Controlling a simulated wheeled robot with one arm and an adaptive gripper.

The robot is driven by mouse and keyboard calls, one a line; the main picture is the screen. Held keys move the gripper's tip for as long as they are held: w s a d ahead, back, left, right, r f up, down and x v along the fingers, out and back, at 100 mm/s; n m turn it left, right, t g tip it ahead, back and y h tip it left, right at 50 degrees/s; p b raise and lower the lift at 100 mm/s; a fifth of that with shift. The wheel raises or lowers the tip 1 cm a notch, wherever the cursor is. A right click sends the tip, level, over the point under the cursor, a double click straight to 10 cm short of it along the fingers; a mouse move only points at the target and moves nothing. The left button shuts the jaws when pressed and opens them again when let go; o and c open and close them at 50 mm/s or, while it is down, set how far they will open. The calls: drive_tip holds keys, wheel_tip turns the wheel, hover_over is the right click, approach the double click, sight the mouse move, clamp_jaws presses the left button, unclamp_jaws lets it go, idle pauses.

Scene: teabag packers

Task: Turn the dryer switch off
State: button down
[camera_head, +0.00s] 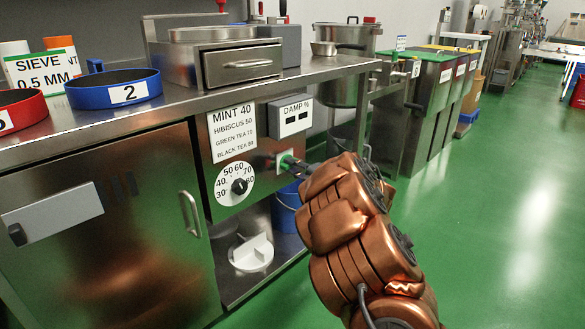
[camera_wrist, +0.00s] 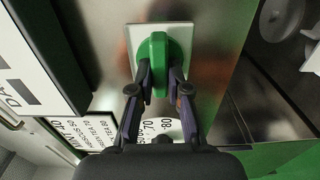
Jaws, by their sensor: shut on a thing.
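The dryer switch is a green knob on a pale square plate. It shows in the wrist view as the green knob (camera_wrist: 158,56) on its plate (camera_wrist: 183,35). In the head view the switch (camera_head: 284,161) sits on the steel panel, right of the temperature dial (camera_head: 238,186). My gripper (camera_wrist: 159,82) is shut on the green knob, one finger on each side of it. In the head view my gripper (camera_head: 297,165) reaches the switch from the right. The fingers hide part of the knob.
A label listing MINT 40 and other teas (camera_head: 232,131) and a DAMP % display (camera_head: 290,116) are on the panel above. A steel cabinet door (camera_head: 120,240) is at left. A blue bucket (camera_head: 287,205) stands below the panel. Green floor is open at right.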

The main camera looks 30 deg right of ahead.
drive_tip(key=c, duration=1.1)
unclamp_jaws()
drive_tip(key=v, duration=1.2)
drive_tip(key=shift+r, duration=0.1)
